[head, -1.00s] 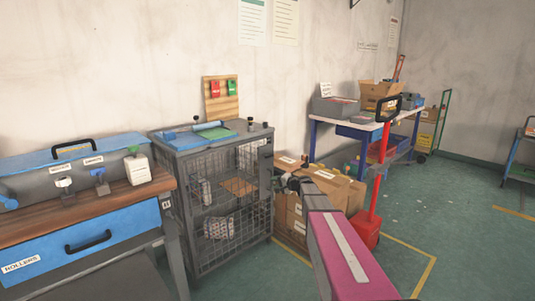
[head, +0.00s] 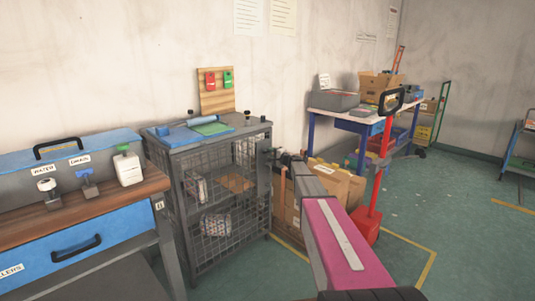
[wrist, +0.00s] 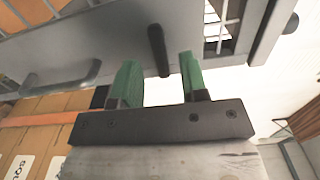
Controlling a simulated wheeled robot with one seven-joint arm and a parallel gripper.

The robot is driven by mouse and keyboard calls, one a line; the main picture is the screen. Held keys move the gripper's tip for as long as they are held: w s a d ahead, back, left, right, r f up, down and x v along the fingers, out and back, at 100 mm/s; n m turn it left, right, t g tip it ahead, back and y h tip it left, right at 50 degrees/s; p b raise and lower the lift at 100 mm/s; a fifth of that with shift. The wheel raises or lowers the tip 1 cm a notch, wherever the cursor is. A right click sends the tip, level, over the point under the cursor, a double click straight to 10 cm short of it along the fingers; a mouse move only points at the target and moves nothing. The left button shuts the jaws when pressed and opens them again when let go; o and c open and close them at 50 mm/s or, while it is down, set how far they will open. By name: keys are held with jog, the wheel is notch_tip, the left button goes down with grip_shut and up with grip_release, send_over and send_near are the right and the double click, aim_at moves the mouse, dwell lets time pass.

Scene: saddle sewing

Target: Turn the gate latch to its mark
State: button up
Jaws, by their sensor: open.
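The grey mesh cage (head: 185,215) stands left of my arm in the head view. My gripper (head: 277,156) is beside the cage's upper right edge there, small and partly hidden by my arm. In the wrist view my gripper (wrist: 160,78) is open, with two green fingers apart. A short black lever (wrist: 156,45), which looks like the gate latch, stands out from a grey frame bar (wrist: 110,40). Its end lies between the fingertips in the picture, nearer the right finger, with visible gaps on both sides. I cannot make out the latch's mark.
Cardboard boxes (head: 340,187) stand right of the cage, behind my arm. A red post with a black handle (head: 372,185) stands close to the arm's right. A workbench (head: 90,205) is at left. Green floor is open at right.

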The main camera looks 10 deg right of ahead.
aim_at(268, 152)
jog(key=x, duration=0.3)
jog(key=shift+w+a, duration=0.1)
jog(key=shift+w, duration=0.1)
grip_shut()
